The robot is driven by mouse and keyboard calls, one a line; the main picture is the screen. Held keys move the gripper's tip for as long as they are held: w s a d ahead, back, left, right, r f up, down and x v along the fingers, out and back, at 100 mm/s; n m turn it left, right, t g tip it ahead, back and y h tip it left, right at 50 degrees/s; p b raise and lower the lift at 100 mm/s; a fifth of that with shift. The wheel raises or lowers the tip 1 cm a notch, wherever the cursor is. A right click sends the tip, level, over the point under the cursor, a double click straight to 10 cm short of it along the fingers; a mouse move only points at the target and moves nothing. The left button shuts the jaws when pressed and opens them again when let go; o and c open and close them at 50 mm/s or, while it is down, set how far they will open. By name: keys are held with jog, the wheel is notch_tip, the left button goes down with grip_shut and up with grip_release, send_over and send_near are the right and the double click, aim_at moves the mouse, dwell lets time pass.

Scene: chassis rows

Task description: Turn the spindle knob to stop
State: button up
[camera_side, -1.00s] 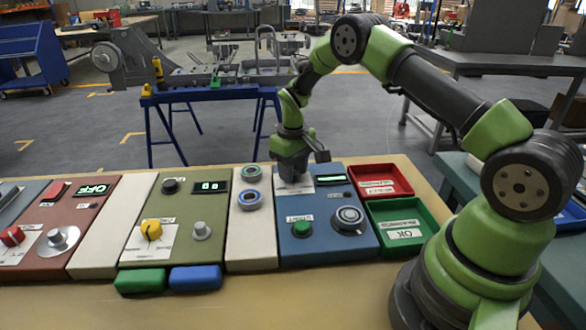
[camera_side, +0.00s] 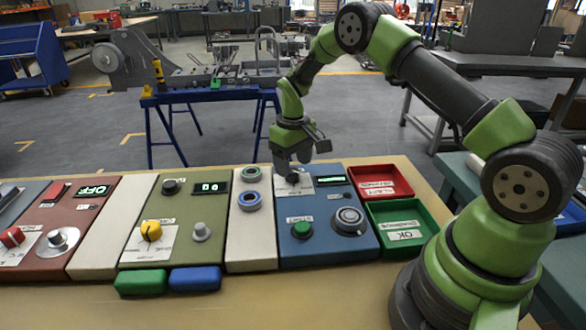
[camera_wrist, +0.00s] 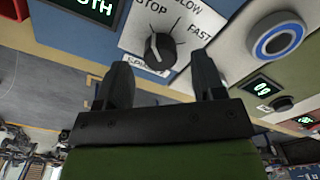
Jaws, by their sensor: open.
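The spindle knob (camera_wrist: 160,48) is black and stands on a white label plate on the blue panel. STOP, SLOW and FAST are printed around it. Its short white mark lies on the upper-left side and appears to point towards STOP. In the side view the knob (camera_side: 293,178) shows small at the back of the blue panel (camera_side: 325,246). My gripper (camera_side: 291,163) is above it, pointing down, apart from it. In the wrist view my gripper (camera_wrist: 164,75) has its two fingers spread with nothing between them.
A green button (camera_side: 301,230) and a round grey dial (camera_side: 348,220) are on the same panel. A red tray (camera_side: 380,182) and a green tray (camera_side: 401,226) stand to the right. A cream block with two rings (camera_side: 250,240) is to the left.

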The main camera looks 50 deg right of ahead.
notch_tip(320, 180, up, 8)
jog(key=shift+f, duration=0.25)
notch_tip(320, 180, up, 7)
jog(key=t, duration=0.1)
send_over(293, 171)
jog(key=s+a, duration=0.2)
jog(key=a, duration=0.1)
jog(key=s+a+r+m+t, duration=0.1)
jog(key=s+a+r+t, duration=0.1)
jog(key=s+a+r, duration=0.35)
jog(key=s+a+r+m+t+y, duration=0.1)
jog(key=s+a+r+t, duration=0.1)
jog(key=s, duration=0.6)
jog(key=s+a+r+t+y, duration=0.1)
jog(key=s+a+r+t, duration=0.1)
jog(key=s, duration=0.6)
jog(key=shift+s+r+m, duration=0.35)
jog(key=shift+r+m, duration=0.05)
